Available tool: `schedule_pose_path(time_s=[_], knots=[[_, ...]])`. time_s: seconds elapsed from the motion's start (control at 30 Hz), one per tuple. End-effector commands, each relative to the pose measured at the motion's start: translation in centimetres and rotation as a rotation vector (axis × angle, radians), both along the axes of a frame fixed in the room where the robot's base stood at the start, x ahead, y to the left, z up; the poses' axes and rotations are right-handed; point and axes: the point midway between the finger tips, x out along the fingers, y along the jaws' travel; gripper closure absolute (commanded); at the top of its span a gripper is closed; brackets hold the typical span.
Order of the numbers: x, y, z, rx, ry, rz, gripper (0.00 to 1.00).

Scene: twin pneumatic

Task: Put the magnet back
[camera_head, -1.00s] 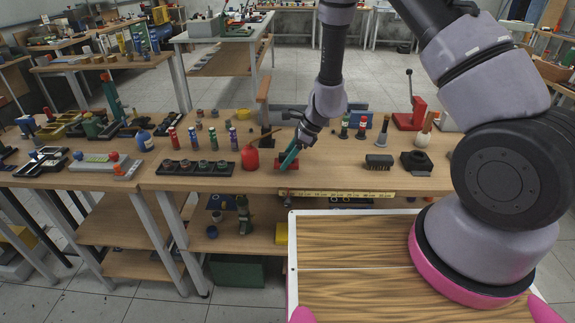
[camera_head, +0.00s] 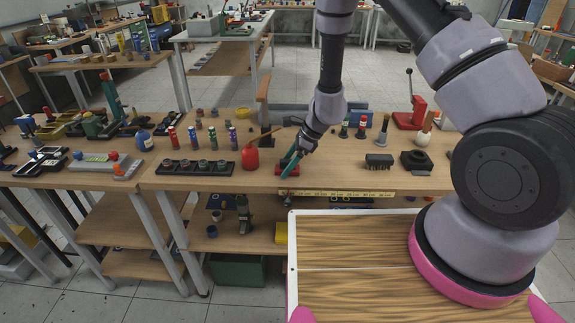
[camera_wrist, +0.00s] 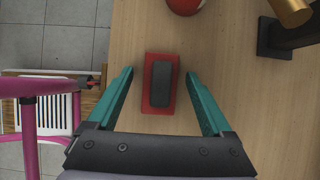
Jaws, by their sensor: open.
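A red block with a dark grey bar along its top, which I take to be the magnet (camera_wrist: 161,84), lies on the wooden bench top. In the wrist view it sits between the two teal fingers of my gripper (camera_wrist: 158,74). The fingers are open, with a clear gap on each side, and do not touch it. In the head view my gripper (camera_head: 290,164) points down at the bench's front part, and the red block (camera_head: 281,170) is partly hidden behind the fingers. I cannot tell the exact height of the fingertips over the bench.
A red oil can (camera_head: 250,158) stands just left of the gripper. A black tray with round parts (camera_head: 195,168) is further left. A black stand (camera_head: 266,138) is behind. A yellow ruler (camera_head: 335,193) lies along the front edge. Bench room to the right is partly clear.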

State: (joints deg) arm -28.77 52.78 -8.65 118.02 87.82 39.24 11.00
Motion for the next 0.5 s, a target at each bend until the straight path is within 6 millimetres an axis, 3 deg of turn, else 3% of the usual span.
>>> schedule_pose_path(time_s=[0.5], knots=[[0.0, -5.0, 8.6, 0.001, -0.003, -0.002, 0.16]])
